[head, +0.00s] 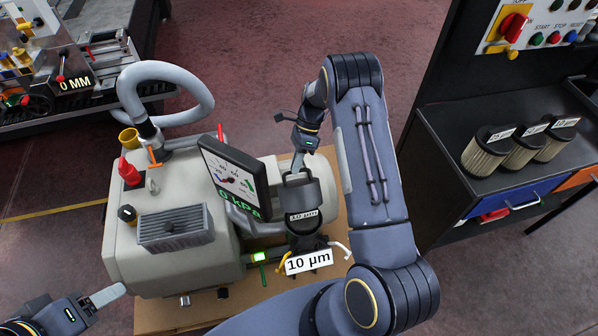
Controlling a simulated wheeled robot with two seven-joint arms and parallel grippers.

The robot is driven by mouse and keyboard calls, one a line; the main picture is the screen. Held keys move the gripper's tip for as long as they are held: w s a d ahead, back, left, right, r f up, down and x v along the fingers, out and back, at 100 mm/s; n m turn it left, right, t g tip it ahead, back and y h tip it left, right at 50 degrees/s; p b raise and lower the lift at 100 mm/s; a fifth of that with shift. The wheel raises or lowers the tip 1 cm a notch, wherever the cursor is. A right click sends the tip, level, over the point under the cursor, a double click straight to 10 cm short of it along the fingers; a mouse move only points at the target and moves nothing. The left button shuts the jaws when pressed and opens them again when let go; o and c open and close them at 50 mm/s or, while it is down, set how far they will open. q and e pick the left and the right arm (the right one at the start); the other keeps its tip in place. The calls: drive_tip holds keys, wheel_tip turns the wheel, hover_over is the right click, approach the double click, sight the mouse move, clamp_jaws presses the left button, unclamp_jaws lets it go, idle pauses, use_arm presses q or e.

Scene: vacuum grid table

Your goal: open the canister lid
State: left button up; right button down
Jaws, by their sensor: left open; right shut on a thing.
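The dark canister (306,243) stands at the right front of the beige pump unit, with a white "10 µm" label (308,262) on its front. A dark rounded piece with a smaller "10 µm" label, which looks like the lid (301,196), shows directly above it. I cannot tell whether the lid is seated or lifted. My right gripper (299,172) reaches down from behind and is shut on the top of this piece; its fingertips are partly hidden. My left gripper (107,295) is open and empty at the lower left, apart from the pump.
The pump unit (120,235) carries a grey hose (165,70) and a gauge (234,178) reading 0 kPa, close left of the canister. Several filter cartridges (486,152) stand on a dark cabinet at right. A control panel (540,25) is above it.

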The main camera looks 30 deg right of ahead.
drive_tip(key=w+d+f+b, duration=0.2)
drive_tip(key=w+f+b, duration=0.6)
drive_tip(key=w+b, duration=0.2)
drive_tip(key=shift+w+d+b, duration=0.25)
drive_tip(key=shift+w+b, duration=0.1)
drive_tip(key=shift+b, duration=0.15)
drive_tip(key=shift+w+r, duration=0.1)
drive_tip(key=shift+r, duration=0.05)
drive_tip(key=c, duration=1.5)
unclamp_jaws()
